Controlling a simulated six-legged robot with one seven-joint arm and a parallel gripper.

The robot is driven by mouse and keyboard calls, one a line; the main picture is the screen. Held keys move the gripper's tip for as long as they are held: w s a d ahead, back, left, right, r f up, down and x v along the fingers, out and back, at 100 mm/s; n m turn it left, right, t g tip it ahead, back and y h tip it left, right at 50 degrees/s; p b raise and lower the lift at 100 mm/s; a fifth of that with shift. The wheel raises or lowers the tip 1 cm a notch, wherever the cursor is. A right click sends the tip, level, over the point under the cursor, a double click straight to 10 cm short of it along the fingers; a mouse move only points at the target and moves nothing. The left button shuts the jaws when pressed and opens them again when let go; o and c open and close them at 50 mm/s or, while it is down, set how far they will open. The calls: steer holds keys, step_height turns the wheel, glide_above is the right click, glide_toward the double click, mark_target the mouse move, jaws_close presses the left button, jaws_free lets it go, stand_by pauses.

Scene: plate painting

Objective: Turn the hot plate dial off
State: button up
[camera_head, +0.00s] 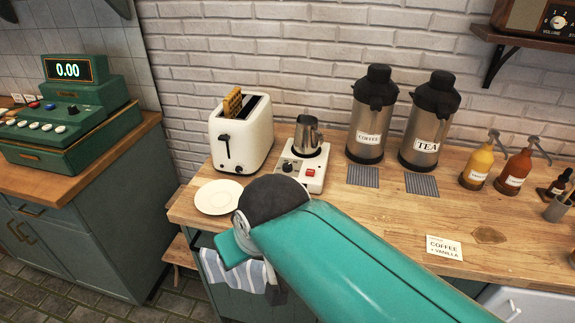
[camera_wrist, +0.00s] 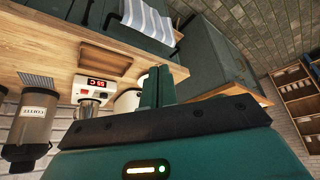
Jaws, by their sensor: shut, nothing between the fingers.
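The white hot plate (camera_head: 305,176) stands on the wooden counter, with a metal pitcher (camera_head: 308,135) on top. Its small dial (camera_head: 287,167) is on the front face, left of a red switch (camera_head: 310,173); the dial's setting is too small to read. The wrist view shows the hot plate (camera_wrist: 93,77) upside down, left of my gripper, with the pitcher (camera_wrist: 90,103) below it. My gripper (camera_wrist: 159,70) is shut and empty, its teal fingers together and apart from the hot plate. In the head view my arm hides the fingers.
A white toaster (camera_head: 241,137) stands left of the hot plate, and a white plate (camera_head: 218,197) lies in front of it. Coffee (camera_head: 369,120) and tea (camera_head: 430,125) dispensers stand to the right. A striped towel (camera_head: 236,274) hangs below the counter's front edge.

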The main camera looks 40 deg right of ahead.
steer(key=o, duration=0.4)
steer(key=shift+r, duration=0.1)
steer(key=shift+c, duration=0.2)
steer(key=o, duration=0.7)
steer(key=shift+w+d+r, duration=0.25)
steer(key=shift+w+r, duration=0.2)
steer(key=shift+w, duration=0.15)
steer(key=shift+w+d+r, duration=0.25)
steer(key=shift+w+r, duration=0.2)
steer(key=shift+w, duration=0.15)
steer(key=shift+c, duration=0.2)
steer(key=w+d+r+m+g+h, duration=0.1)
steer(key=w+d+r, duration=0.1)
steer(key=w+r, duration=0.15)
steer(key=m+g+y, duration=0.1)
steer(key=m+g, duration=0.4)
steer(key=m, duration=0.1)
glide_above(288, 165)
step_height(288, 165, down, 4)
step_height(288, 165, down, 13)
steer(key=shift+c, duration=0.4)
